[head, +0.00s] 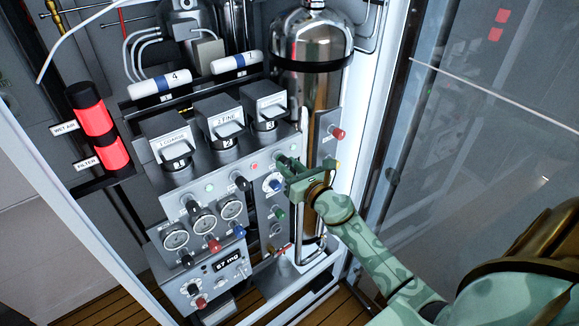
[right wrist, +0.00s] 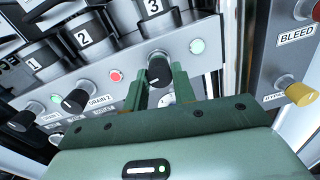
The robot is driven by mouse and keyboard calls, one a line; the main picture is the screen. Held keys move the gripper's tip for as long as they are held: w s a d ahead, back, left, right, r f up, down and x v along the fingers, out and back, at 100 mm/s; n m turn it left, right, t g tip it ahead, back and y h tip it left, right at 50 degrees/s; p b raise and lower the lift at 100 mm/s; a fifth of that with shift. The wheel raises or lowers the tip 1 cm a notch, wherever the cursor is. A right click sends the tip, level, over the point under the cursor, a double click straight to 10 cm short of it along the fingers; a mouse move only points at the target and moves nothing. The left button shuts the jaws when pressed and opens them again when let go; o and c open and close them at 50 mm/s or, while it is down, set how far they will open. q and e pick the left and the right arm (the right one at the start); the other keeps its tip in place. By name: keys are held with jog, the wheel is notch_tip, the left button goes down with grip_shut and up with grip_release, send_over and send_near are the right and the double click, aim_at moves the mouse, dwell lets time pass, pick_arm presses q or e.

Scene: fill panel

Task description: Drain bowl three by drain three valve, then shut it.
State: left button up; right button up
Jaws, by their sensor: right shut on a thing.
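My right gripper (head: 284,165) is at the right end of the sloped panel. In the right wrist view my right gripper (right wrist: 158,88) has its two green fingers on either side of a black knob, the drain three valve (right wrist: 158,68), and is shut on it. A green lamp (right wrist: 197,46) is lit beside the knob. My left gripper is out of view.
Bowl two (right wrist: 86,38) and its black drain knob (right wrist: 75,100) are left of my gripper, with a red lamp (right wrist: 116,75) between. A yellow knob (right wrist: 300,94) is close on the right. A steel cylinder (head: 312,55) stands behind. A glass door (head: 490,150) is at right.

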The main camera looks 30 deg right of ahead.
jog(key=shift+m, duration=0.3)
jog(key=m+p, duration=0.1)
jog(key=m, duration=0.2)
jog(key=shift+r+m+p, duration=0.1)
jog(key=shift+m+p, duration=0.2)
jog(key=shift+m, duration=0.1)
jog(key=m+p, duration=0.1)
jog(key=m, duration=0.4)
jog(key=shift+p, duration=0.35)
jog(key=m+p, duration=0.1)
jog(key=m, duration=0.1)
jog(key=m+p, duration=0.1)
jog(key=m, duration=0.2)
jog(key=shift+m+g+y, duration=0.3)
jog(key=shift+m+p, duration=0.6)
jog(key=shift+m, duration=1.3)
jog(key=o, duration=1)
jog(key=shift+s, duration=0.1)
